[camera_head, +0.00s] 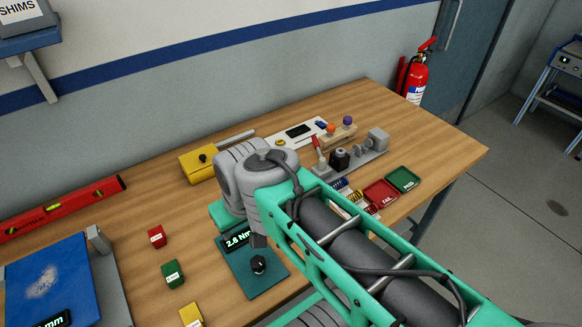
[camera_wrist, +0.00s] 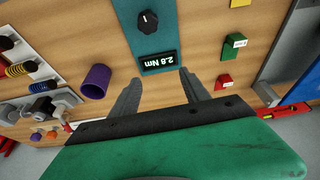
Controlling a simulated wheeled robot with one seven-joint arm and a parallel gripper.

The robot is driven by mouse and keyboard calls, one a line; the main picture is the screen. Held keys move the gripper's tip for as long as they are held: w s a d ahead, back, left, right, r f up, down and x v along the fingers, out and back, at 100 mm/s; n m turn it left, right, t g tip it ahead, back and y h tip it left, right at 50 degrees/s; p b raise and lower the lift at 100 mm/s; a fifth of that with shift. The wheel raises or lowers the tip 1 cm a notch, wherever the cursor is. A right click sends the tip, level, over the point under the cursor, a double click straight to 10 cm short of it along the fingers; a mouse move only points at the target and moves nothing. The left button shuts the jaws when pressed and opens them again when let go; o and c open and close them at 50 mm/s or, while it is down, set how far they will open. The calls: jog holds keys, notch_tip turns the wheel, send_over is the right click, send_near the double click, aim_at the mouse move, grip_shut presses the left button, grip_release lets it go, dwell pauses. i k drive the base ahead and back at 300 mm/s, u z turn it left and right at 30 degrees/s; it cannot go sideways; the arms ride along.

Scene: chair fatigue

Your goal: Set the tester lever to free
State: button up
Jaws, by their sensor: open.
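A small red-handled lever (camera_head: 316,145) stands roughly upright on a grey bench device (camera_head: 352,165), beside a black block, at the back right of the table. I take this as the tester lever; no position labels can be read on it. In the wrist view the device (camera_wrist: 42,106) is at the left edge, and a small red tip (camera_wrist: 68,127) there looks like the handle. My gripper (camera_wrist: 160,80) is open and empty, above the table near a teal panel (camera_wrist: 140,40) reading 2.8 Nm, well apart from the lever. My arm hides the fingertips in the head view.
A purple cylinder (camera_wrist: 96,80) stands beside my left finger. Springs (camera_wrist: 18,70), a red tray (camera_head: 381,192) and a green tray (camera_head: 403,179) lie near the device. Orange (camera_head: 330,128) and purple (camera_head: 348,120) knobs stand behind it. Bare wood lies at the table's right end.

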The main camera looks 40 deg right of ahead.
aim_at(317, 148)
jog(key=k, duration=1)
jog(key=z, duration=1.35)
jog(key=i, duration=0.95)
jog(key=u, duration=1.9)
